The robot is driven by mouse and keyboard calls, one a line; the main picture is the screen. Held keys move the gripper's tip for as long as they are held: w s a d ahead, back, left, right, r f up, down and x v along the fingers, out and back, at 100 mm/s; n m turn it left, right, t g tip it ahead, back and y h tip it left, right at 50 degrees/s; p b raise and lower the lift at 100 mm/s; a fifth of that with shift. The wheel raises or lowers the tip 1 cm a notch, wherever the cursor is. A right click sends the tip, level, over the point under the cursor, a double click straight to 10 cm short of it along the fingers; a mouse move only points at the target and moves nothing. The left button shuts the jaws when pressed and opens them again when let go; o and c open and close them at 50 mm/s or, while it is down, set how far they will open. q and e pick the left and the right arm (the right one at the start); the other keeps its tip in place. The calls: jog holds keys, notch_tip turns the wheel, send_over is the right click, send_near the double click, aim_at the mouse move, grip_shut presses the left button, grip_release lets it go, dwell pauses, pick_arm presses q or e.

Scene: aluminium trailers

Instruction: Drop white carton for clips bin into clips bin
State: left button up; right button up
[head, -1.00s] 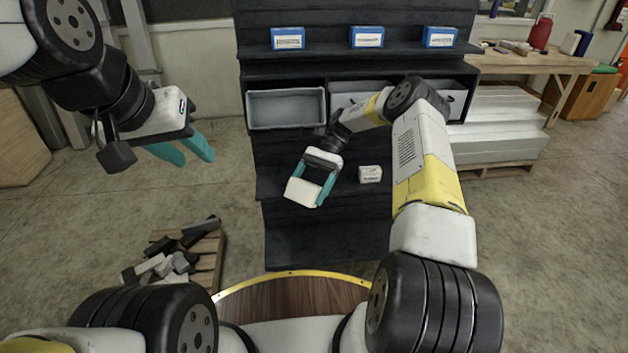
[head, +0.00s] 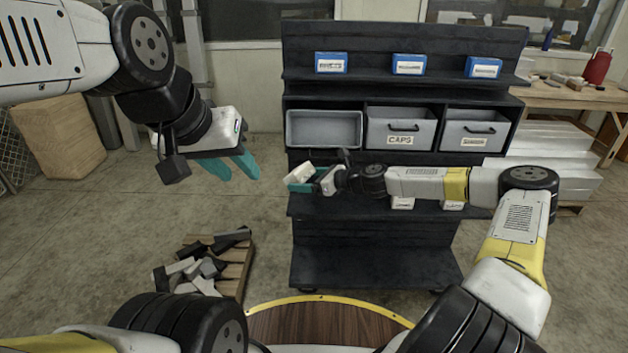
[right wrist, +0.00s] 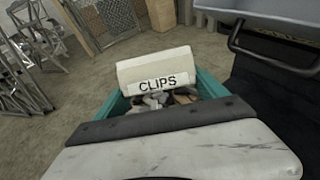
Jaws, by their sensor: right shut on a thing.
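My right gripper (head: 302,180) is shut on the white carton (head: 298,173), in front of the shelf's left edge and below the leftmost grey bin (head: 323,129). In the right wrist view the carton (right wrist: 157,64) reads "CLIPS" and sits between the teal fingers. The leftmost bin looks empty inside and its label cannot be seen in the head view; the middle bin reads "CAPS". A grey bin with a dark handle (right wrist: 275,10) shows at the upper right of the right wrist view. My left gripper (head: 232,168) is open and empty, left of the shelf.
The dark shelf (head: 370,268) holds the CAPS bin (head: 399,127), a right bin (head: 474,132) and blue boxes (head: 408,65) above. White cartons (head: 402,203) stand on the lower shelf, partly behind my right arm. A pallet with scrap blocks (head: 237,262) lies on the floor at left.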

jog(key=w+r+m+t+h, duration=0.1)
jog(key=r+m+t+h, duration=0.1)
jog(key=w+r+m+t+h, duration=0.1)
jog(key=r+m+t, duration=0.1)
jog(key=w+r+m+t+h, duration=0.1)
jog(key=r+m+t+h, duration=0.1)
jog(key=shift+w+r+m+t+h, duration=0.2)
jog(key=shift+m+t+h, duration=0.1)
jog(key=shift+t, duration=0.1)
jog(key=s+d+r+m+t+h, duration=0.1)
jog(key=d+r+m+t+h, duration=0.1)
jog(key=d+r+m+h, duration=0.3)
notch_tip(320, 180, up, 4)
jog(key=shift+s+d+f+m+h, duration=0.25)
jog(key=shift+d+h, duration=0.25)
jog(key=shift+h, duration=0.5)
jog(key=shift+r, duration=0.1)
